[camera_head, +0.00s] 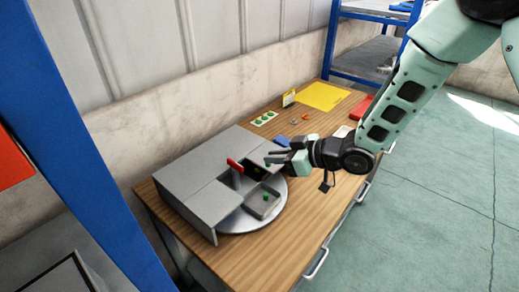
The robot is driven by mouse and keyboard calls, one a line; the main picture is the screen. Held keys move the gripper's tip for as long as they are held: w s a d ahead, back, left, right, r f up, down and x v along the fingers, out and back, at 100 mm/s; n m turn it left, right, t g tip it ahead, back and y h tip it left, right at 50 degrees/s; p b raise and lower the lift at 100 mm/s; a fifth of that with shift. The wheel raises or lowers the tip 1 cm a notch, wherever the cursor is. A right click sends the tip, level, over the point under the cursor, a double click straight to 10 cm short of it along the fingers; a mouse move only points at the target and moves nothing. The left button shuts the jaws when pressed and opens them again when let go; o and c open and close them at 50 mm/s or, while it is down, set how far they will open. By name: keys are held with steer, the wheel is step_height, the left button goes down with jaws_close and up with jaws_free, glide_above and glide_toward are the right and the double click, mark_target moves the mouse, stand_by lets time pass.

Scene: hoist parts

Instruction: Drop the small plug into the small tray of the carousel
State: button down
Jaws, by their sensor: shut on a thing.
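The carousel is a grey round turntable (243,224) on the wooden table, partly covered by a grey boxy housing. A tray (252,209) with a green piece (265,197) in it shows at the open front of the disc. Another compartment lies behind it, nearer my gripper. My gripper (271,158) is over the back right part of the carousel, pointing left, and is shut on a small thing. A small green bit (267,165) shows at the fingertips, which fits the small plug. Its outline is too small to tell, and the fingers partly hide it.
A red handle (235,165) stands up from the carousel, left of my gripper. Behind lie a blue part (281,140), a white card with green pieces (264,118), small orange parts (294,121), a yellow mat (322,96) and a red box (361,107). The table's front right is clear.

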step_height(320, 180, down, 6)
steer(key=b, duration=0.4)
steer(key=shift+a, duration=0.1)
steer(key=c, duration=1.3)
jaws_free()
steer(key=shift+c, duration=0.2)
steer(key=b+v, duration=0.2)
steer(key=v, duration=1.5)
steer(key=shift+b, duration=0.4)
